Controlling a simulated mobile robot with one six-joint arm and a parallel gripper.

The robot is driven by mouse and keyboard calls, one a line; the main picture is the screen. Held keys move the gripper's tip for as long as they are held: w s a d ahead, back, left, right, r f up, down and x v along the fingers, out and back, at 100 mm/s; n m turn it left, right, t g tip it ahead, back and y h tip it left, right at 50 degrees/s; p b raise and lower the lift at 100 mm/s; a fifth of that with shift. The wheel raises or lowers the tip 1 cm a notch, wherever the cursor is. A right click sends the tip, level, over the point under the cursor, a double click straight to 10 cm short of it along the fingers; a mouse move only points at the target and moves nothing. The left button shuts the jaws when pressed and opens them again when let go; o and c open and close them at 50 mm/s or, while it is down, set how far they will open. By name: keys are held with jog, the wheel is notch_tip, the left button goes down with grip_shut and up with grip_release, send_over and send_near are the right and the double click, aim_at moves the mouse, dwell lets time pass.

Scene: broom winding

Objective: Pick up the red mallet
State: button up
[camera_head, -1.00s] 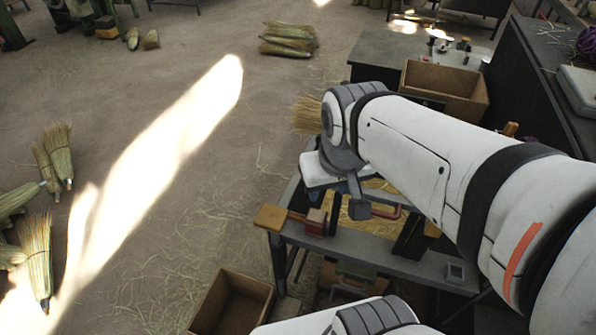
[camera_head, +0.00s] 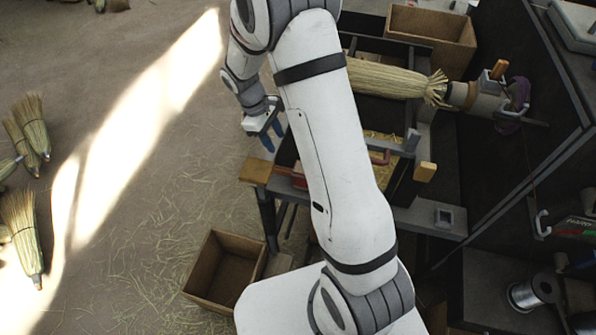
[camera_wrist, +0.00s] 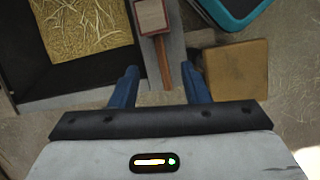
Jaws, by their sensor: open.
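The red mallet shows in the wrist view, with its dull red block head (camera_wrist: 151,17) at the top, on the edge of the grey bench. Its brown wooden handle (camera_wrist: 164,62) points down towards the gap between my fingers. My gripper (camera_wrist: 160,76) is open, with one blue finger on each side of the handle's line and nothing held. In the head view my gripper (camera_head: 272,135) hangs above the bench's left end, and my arm hides much of the mallet. I cannot tell the exact height of the fingers above the handle.
A wooden block (camera_wrist: 238,68) sits close right of the handle. A straw-filled dark tray (camera_wrist: 35,82) lies to the left. A teal-edged object (camera_wrist: 238,18) shows at upper right. An empty wooden box (camera_head: 226,268) stands on the floor. A broom (camera_head: 395,80) lies across the bench.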

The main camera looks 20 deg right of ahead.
jog(key=n, duration=0.1)
send_near(285, 170)
jog(key=shift+n+g+h, duration=0.3)
jog(key=shift+g+h, duration=0.1)
jog(key=x, duration=0.5)
jog(key=shift+w+a+f+p, duration=0.2)
jog(key=shift+w+f+p, duration=0.1)
jog(key=shift+w+f, duration=0.1)
jog(key=p+x, duration=0.1)
jog(key=x, duration=0.5)
jog(key=shift+s+f, duration=0.1)
jog(key=shift+f, duration=0.25)
jog(key=shift+c, duration=0.2)
grip_shut()
